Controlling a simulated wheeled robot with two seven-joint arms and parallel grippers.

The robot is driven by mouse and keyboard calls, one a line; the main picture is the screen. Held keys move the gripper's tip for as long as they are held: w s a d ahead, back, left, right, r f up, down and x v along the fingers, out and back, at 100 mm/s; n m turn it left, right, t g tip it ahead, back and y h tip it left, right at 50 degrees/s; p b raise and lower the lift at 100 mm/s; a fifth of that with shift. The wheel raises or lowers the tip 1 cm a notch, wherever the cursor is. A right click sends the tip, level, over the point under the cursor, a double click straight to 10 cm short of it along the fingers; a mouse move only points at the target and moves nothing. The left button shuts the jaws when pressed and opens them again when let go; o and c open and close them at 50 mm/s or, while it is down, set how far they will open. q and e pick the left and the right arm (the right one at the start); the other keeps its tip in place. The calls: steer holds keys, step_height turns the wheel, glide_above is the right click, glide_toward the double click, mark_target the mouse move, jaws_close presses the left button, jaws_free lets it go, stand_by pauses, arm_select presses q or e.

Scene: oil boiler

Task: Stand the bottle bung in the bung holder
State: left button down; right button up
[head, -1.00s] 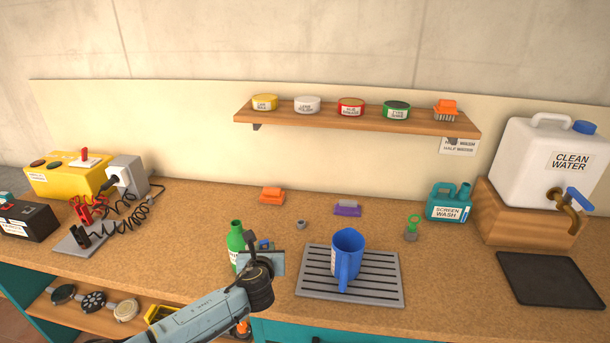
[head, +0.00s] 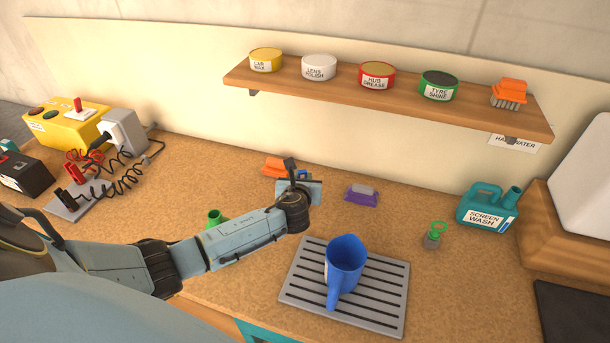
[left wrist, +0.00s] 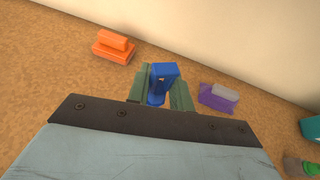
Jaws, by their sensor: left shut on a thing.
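My left gripper (head: 298,186) is shut on the blue bottle bung, seen between the green-grey fingers in the left wrist view (left wrist: 164,82). It is over the back of the counter, between an orange block and a purple-and-grey block. In the head view the gripper mostly hides the bung. The bung holder cannot be made out now; the small grey cup seen earlier in this area is hidden behind the gripper or bung. The green bottle (head: 215,216) stands behind my left forearm, mostly covered. My right gripper is not in view.
The orange block (left wrist: 114,46) and the purple block (left wrist: 217,98) lie either side of the gripper. A blue jug (head: 346,262) stands on the slatted grey tray (head: 302,295). A screen wash can (head: 487,208) is at right. A shelf (head: 390,100) with tins runs above.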

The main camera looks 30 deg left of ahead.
arm_select(q)
steer(key=shift+p, duration=0.35)
steer(key=shift+f+b, duration=0.55)
steer(key=shift+f, duration=0.1)
step_height(320, 180, down, 3)
steer(key=shift+r+b, duration=0.2)
steer(key=shift+b, duration=0.75)
steer(key=shift+f+b, duration=0.3)
steer(key=shift+f, duration=0.2)
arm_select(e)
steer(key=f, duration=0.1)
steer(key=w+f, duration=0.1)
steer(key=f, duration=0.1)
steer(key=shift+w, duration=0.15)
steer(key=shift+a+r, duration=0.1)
arm_select(q)
steer(key=shift+r+p, duration=0.1)
steer(key=shift+p, duration=0.6)
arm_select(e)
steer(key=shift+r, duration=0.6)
arm_select(q)
steer(key=shift+f, duration=0.2)
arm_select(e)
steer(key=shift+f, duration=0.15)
